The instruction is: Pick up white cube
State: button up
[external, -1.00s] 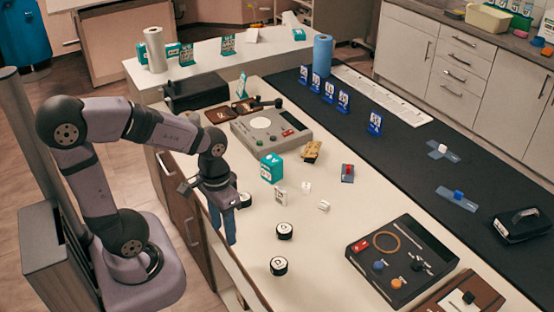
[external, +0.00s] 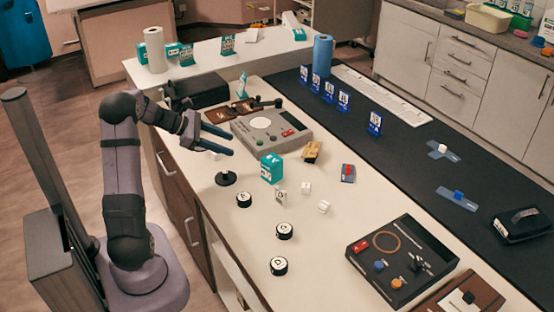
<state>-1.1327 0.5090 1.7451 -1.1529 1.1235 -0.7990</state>
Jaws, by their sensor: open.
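Several small white blocks are in view, and I cannot tell which one the task means. One white block (external: 306,187) and another white block (external: 323,206) lie on the light bench right of the teal box. A white cube (external: 441,149) sits on a blue plate on the dark mat. A small white thing (external: 215,155) shows just under my gripper's lower finger, partly hidden. My gripper (external: 231,144) is open and empty, its blue fingers pointing right above the bench's left side, apart from the blocks on the bench.
A teal box (external: 271,168) and black round discs (external: 284,231) stand near the blocks. A black round stand (external: 226,178) is below my gripper. A grey device (external: 270,128) lies behind it, a dark control panel (external: 402,262) at front right.

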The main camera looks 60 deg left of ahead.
jog(key=s+a+n+t+y, duration=0.2)
jog(key=s+a+n, duration=0.1)
jog(key=a, duration=0.4)
jog(key=s+a+n+t+y, duration=0.1)
jog(key=s+a+n+y, duration=0.2)
jog(key=a, duration=0.4)
jog(key=h, duration=0.1)
send_near(213, 153)
jog(key=x, duration=0.3)
jog(key=shift+w+a+r+b, duration=0.1)
jog(key=shift+w+r+b, duration=0.15)
jog(key=shift+r+b, duration=0.05)
jog(key=shift+w+f, duration=0.1)
jog(key=shift+f, duration=0.35)
jog(key=shift+h, duration=0.3)
jog(key=shift+p+x, duration=1.25)
jog(key=shift+x, duration=2.4)
jog(key=c, duration=1.1)
